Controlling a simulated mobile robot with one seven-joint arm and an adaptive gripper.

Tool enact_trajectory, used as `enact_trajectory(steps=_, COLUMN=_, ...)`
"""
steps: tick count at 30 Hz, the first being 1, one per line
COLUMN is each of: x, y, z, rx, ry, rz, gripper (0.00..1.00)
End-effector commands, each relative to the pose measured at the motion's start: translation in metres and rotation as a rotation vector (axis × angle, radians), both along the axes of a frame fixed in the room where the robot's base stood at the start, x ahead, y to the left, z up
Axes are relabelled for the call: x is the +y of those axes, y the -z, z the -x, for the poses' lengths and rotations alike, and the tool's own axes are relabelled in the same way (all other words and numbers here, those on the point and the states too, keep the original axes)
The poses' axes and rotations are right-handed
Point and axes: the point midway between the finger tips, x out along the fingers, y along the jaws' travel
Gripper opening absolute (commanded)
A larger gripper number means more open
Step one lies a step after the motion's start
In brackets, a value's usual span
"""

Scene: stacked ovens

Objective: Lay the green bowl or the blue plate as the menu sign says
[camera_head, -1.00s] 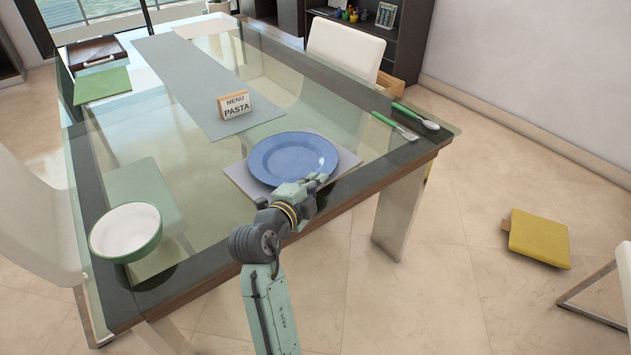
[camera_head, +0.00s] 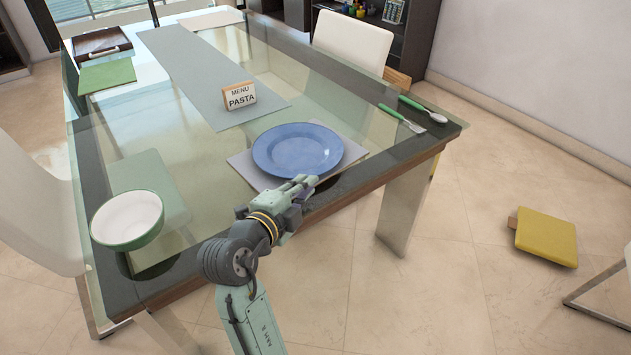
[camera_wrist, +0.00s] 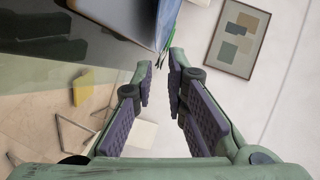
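The blue plate (camera_head: 297,150) lies flat on a grey placemat (camera_head: 246,169) near the table's front edge. The menu sign (camera_head: 238,97) stands behind the plate and reads "MENU PASTA". My gripper (camera_head: 306,181) is at the plate's near rim, by the table edge; I cannot tell whether it touches. In the wrist view my gripper (camera_wrist: 161,64) has its fingers apart, with nothing visible between them.
A green-handled fork (camera_head: 402,118) and spoon (camera_head: 424,108) lie right of the plate. A grey runner (camera_head: 200,62) crosses the glass table. A brown tray (camera_head: 100,44) is at the far left.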

Motion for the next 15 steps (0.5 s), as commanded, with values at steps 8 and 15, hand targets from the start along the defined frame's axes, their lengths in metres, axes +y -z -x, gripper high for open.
enact_trajectory(steps=8, x=0.018, y=-0.008, z=0.034, rx=0.000, ry=-0.002, rz=-0.001, gripper=0.13)
enact_trajectory(steps=15, x=0.019, y=-0.009, z=0.038, rx=0.001, ry=0.001, rz=0.000, gripper=0.13)
